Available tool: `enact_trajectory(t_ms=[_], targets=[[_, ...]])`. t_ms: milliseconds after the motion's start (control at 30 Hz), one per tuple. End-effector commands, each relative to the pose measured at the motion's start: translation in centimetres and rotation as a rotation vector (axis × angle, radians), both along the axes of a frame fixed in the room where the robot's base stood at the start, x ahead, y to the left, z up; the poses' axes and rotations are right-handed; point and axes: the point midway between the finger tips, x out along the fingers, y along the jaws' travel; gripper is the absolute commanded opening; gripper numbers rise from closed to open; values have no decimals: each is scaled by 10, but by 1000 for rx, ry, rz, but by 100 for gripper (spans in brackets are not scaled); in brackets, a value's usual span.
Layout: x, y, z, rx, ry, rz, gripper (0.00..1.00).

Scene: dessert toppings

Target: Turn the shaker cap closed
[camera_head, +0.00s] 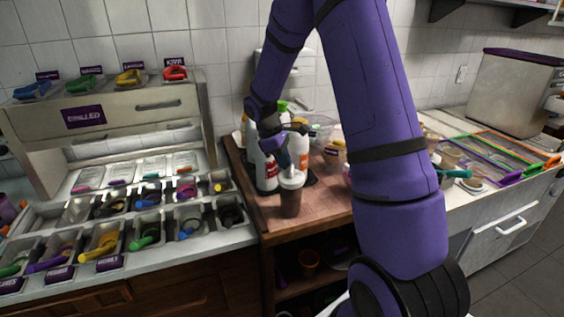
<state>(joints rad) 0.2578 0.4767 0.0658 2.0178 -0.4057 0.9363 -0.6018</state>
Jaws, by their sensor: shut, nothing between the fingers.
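The shaker (290,203) stands upright near the front edge of the brown wooden counter top. It has a dark brown body and a white cap (292,181). My gripper (285,166) points down just above the cap, with its fingers shut and nothing between them. The gripper covers part of the cap's top. I cannot tell whether the fingers touch the cap or how far the cap is turned.
White bottles (264,168) stand close behind and left of the shaker. A brown cup (334,155) stands behind right. Topping bins with coloured scoops (150,225) fill the left counter. My arm hides much of the right side. Bare counter (325,205) lies right of the shaker.

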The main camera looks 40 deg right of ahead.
Motion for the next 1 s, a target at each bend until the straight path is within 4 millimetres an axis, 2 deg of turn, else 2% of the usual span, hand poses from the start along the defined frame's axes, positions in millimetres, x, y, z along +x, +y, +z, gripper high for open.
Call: enact_trajectory(t_ms=[700,1000], targets=[[-4,-21,0,0,1,-672,0],[-8,-26,0,0,0,-881,0]])
